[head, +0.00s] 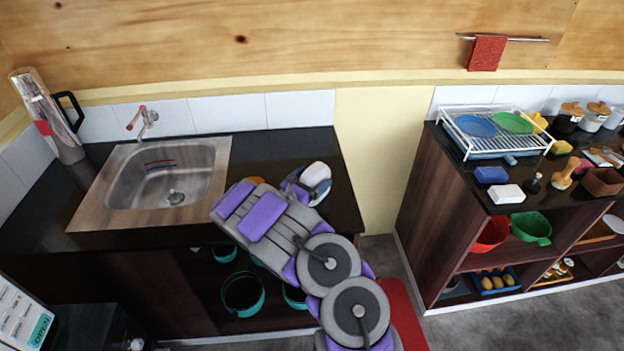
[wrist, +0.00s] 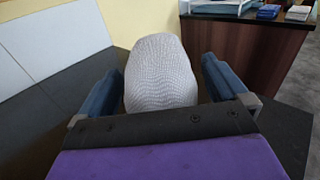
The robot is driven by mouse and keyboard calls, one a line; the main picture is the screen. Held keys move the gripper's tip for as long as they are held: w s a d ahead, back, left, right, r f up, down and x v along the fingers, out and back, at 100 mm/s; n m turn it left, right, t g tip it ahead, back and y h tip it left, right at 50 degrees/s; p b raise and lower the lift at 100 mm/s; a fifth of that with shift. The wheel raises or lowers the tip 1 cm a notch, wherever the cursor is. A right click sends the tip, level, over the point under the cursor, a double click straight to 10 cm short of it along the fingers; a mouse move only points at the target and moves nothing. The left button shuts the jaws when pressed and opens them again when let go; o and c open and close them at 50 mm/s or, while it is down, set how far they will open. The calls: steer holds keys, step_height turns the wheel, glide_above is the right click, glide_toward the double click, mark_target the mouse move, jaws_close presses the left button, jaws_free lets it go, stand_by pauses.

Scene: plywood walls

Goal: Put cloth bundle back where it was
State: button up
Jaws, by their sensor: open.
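The cloth bundle (wrist: 160,72) is a rounded, whitish, knitted lump. In the wrist view it stands between the two blue fingers of my gripper (wrist: 161,88), one on each side. The fingers are open, and I cannot tell whether either touches the cloth. The purple and black gripper body hides its lower part. In the head view the bundle (head: 316,172) shows as a pale lump at my gripper (head: 308,187), over the right end of the dark sink counter (head: 265,165). My arm hides part of it and an orange thing (head: 256,180) beside it.
A metal sink (head: 165,185) with a tap is to the left. Teal-rimmed pots (head: 243,291) stand under the counter. A gap separates it from a shelf unit (head: 435,215) with a dish rack (head: 495,130) and blocks on top. Counter behind my gripper is clear.

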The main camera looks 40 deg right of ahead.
steer(key=p+v, duration=0.1)
steer(key=v, duration=1.1)
steer(key=shift+a+r+p, duration=0.1)
steer(key=shift+p, duration=0.25)
steer(key=s+d+r+m+g+y, duration=0.2)
steer(key=s+d+r+m+g, duration=0.2)
steer(key=s+r+m+g, duration=0.85)
steer(key=s+a+r+m+t+y, duration=0.1)
steer(key=s+a+r+m+y, duration=0.15)
steer(key=s, duration=0.35)
steer(key=s+a+r+m+t+y, duration=0.1)
steer(key=s+r+t+y, duration=0.1)
steer(key=s+r, duration=0.35)
steer(key=s+a+f+m+t+y, duration=0.1)
steer(key=s+a+m+t+y, duration=0.1)
steer(key=s+a+y, duration=0.3)
steer(key=s+a+f+m+t+y, duration=0.1)
steer(key=s+a+m+y, duration=0.1)
steer(key=s+a+y, duration=0.4)
steer(key=s+a, duration=0.5)
steer(key=a, duration=0.7)
steer(key=shift+s+a+f+m+t, duration=0.15)
steer(key=shift+a+f+m+t, duration=0.05)
steer(key=shift+a+m+t, duration=0.2)
